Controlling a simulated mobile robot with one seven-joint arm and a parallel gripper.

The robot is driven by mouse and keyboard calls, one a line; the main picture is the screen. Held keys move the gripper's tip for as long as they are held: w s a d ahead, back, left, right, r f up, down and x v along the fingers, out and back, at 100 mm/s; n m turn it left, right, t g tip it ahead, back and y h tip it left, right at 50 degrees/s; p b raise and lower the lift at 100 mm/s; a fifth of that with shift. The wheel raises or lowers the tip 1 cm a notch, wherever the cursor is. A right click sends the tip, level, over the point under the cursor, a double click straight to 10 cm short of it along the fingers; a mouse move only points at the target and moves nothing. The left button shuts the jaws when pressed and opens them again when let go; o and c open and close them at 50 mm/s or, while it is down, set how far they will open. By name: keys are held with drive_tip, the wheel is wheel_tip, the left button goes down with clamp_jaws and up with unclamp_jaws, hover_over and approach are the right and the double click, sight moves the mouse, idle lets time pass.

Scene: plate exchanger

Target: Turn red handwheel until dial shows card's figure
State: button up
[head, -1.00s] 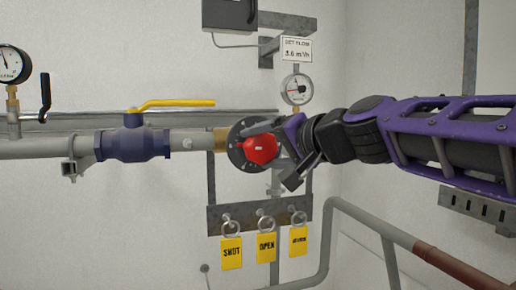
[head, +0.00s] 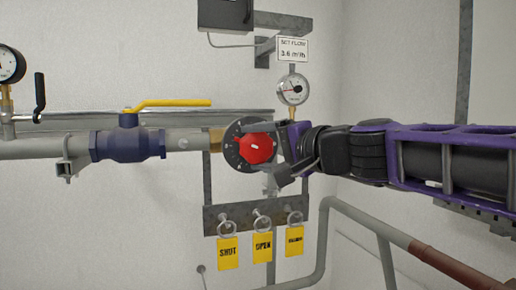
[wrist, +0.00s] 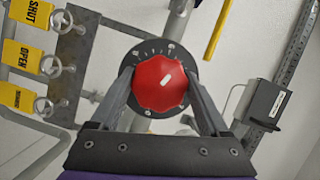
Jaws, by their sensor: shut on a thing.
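The red handwheel (head: 257,148) sits on a dark round scale plate (head: 232,150) at the pipe's end. My gripper (head: 262,150) is shut on its rim. In the wrist view the fingers (wrist: 160,88) press on both sides of the red handwheel (wrist: 160,84), whose white mark is tilted. The dial (head: 293,89) is above and right of the wheel; its needle points to the upper left, its figures too small to read. The card (head: 293,48) above it reads "SET FLOW 3.6 m³/h".
A blue valve (head: 127,145) with a yellow lever (head: 170,103) is on the pipe to the left. Yellow tags (head: 262,248) marked SHUT and OPEN, with a third, hang below the wheel. Another gauge (head: 8,65) is at the far left. A grey pipe (head: 350,215) runs low at right.

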drive_tip(key=o, duration=1.2)
drive_tip(key=p+v, duration=0.2)
drive_tip(key=v, duration=1.5)
drive_tip(key=shift+s+d, duration=0.1)
drive_tip(key=shift+s, duration=0.1)
drive_tip(key=shift+s, duration=0.1)
